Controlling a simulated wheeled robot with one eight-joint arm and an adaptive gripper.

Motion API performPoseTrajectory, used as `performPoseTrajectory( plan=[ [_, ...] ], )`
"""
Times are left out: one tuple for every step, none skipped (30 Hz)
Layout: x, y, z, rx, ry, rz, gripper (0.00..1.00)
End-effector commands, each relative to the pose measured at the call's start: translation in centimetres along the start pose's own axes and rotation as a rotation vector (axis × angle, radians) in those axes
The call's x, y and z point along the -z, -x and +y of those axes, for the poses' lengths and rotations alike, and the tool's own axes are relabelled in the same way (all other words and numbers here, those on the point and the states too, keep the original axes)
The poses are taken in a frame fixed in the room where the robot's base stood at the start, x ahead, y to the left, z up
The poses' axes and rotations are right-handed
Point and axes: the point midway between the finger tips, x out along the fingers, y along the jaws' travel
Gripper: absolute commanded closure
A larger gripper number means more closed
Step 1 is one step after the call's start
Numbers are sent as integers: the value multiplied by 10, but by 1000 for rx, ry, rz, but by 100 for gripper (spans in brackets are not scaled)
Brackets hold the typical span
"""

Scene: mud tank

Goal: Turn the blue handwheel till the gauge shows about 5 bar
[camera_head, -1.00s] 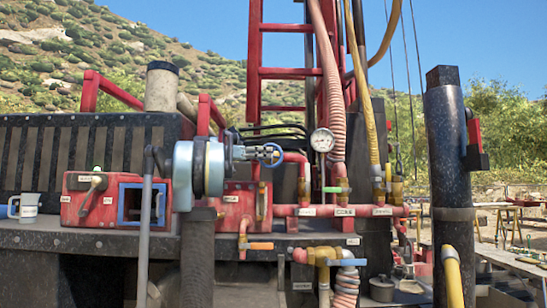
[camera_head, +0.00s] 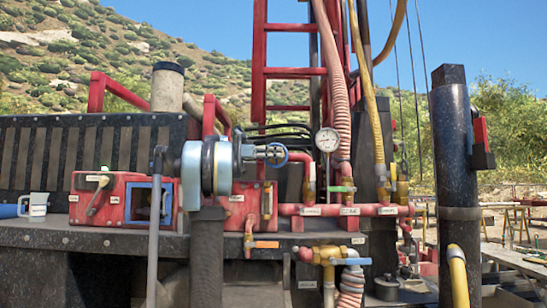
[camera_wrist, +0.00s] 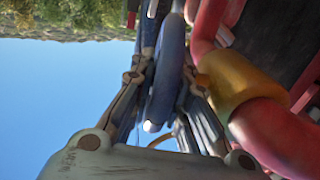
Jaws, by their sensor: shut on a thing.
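The blue handwheel (camera_head: 277,154) is right of centre in the head view, at the left of the red pipework. My gripper (camera_head: 272,153) is at the wheel, with my arm reaching in from the left. In the wrist view the wheel's blue rim (camera_wrist: 167,85) stands between the two fingers of my gripper (camera_wrist: 168,100), which are closed on it. The round white gauge (camera_head: 327,140) is just right of the wheel. Its dial is too small to read.
A red pipe with a yellow collar (camera_wrist: 225,80) runs close beside my gripper in the wrist view. A red pipe manifold (camera_head: 330,210) with valves lies below the gauge. A red control box (camera_head: 95,205) and a white mug (camera_head: 38,205) are at the left.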

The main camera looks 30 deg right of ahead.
Motion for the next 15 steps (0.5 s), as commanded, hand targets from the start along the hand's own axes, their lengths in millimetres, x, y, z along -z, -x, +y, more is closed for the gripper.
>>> performPoseTrajectory(
  plan=[
    [1, 0, -2, 4, 1, -9, 100],
    [1, 0, -2, 4, 1, -18, 100],
    [2, 0, -2, 4, 1, -33, 100],
    [2, -1, -2, 4, 1, -46, 100],
    [2, -1, -2, 4, 1, -61, 100],
    [2, -1, -2, 4, 1, -83, 100],
    [2, -2, -2, 4, 0, -102, 100],
    [2, -2, -2, 4, 0, -122, 100],
    [2, -2, -2, 4, 0, -152, 100],
    [2, -3, -2, 4, 0, -175, 100],
    [2, -3, -2, 3, 1, -200, 100],
    [2, -4, -2, 4, 1, -235, 100],
    [2, -4, -2, 4, 1, -262, 100],
    [2, -4, -2, 4, 1, -291, 100],
    [2, -4, -2, 4, 0, -328, 100]
  ],
)
